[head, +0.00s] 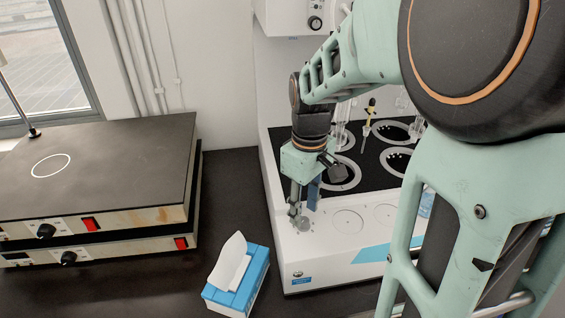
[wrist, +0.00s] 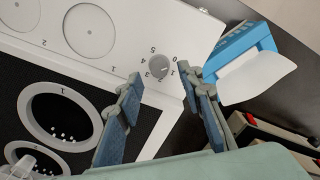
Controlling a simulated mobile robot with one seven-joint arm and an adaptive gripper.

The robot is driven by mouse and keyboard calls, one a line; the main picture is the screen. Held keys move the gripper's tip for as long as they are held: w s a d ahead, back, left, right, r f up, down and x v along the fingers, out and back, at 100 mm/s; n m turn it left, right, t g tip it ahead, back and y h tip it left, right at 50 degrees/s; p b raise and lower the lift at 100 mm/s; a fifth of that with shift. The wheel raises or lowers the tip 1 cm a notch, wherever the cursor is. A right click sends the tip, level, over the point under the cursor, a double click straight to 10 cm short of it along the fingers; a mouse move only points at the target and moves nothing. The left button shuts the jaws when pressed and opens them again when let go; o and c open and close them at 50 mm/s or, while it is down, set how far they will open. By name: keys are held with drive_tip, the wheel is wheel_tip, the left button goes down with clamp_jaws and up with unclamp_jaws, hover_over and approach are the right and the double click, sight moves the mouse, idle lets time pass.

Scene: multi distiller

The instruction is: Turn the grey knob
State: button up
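The grey knob (wrist: 158,66) sits on the white front panel of the distiller, with printed numbers around it. In the head view the knob (head: 303,224) is at the panel's left end, just below my fingers. My gripper (wrist: 159,86) is open and empty, its two blue-padded fingers apart. In the wrist view the knob shows between and just beyond the fingertips. In the head view my gripper (head: 304,206) points down at the panel. I cannot tell whether either finger touches the knob.
The distiller (head: 279,255) has round heater wells (head: 343,174) with glassware behind the panel. A blue tissue box (head: 238,290) stands at the front left. Stacked hot plates (head: 110,170) with black knobs are further left. Dark bench (head: 228,190) lies clear between them and the distiller.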

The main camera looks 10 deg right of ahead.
sight(304, 222)
drive_tip(key=shift+f, duration=1.25)
clamp_jaws()
